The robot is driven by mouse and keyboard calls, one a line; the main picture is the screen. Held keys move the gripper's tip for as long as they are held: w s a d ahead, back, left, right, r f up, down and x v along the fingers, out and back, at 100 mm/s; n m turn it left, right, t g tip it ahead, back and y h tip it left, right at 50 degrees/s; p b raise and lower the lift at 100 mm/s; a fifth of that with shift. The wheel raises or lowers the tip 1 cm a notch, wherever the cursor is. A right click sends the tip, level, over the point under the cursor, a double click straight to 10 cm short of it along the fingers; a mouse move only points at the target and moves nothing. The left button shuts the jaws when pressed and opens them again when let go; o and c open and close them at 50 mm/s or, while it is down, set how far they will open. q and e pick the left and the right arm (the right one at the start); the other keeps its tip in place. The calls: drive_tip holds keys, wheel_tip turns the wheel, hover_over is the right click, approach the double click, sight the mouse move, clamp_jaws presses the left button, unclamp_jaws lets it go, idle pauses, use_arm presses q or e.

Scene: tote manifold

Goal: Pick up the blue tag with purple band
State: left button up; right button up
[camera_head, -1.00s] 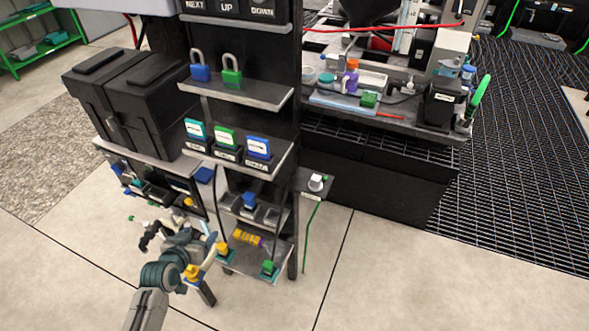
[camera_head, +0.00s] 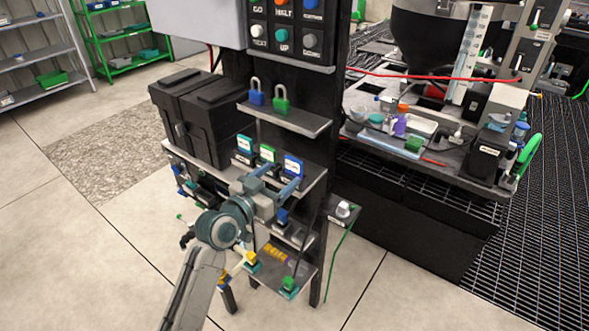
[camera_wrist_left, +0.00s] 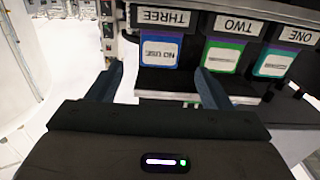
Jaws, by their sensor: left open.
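The blue tag (camera_head: 293,166) stands in the rightmost holder of the tag shelf in the head view. In the left wrist view the blue tag (camera_wrist_left: 160,48) with a purplish edge and a white label sits in the slot marked THREE. My left gripper (camera_head: 277,178) is open and empty, in front of the tag shelf. In the left wrist view my left gripper (camera_wrist_left: 160,80) has its fingers spread to either side of the blue tag's line, with the tag ahead of them. I see no contact. My right gripper is not in view.
A green tag (camera_head: 267,153) and a teal tag (camera_head: 244,145) stand beside the blue one. A shelf with blue and green padlocks (camera_head: 280,99) is above. A black bin (camera_head: 200,110) stands left, and lower shelves hold small parts.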

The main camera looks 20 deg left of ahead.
sight(292, 164)
use_arm(q)
drive_tip(key=p+x, duration=0.1)
drive_tip(key=x, duration=0.3)
drive_tip(key=shift+r, duration=0.15)
drive_tip(key=shift+w+d, duration=0.15)
drive_tip(key=shift+w, duration=0.2)
drive_tip(key=shift+s, duration=0.1)
drive_tip(key=shift+c, duration=0.2)
drive_tip(key=c, duration=1)
drive_tip(key=shift+c, duration=0.2)
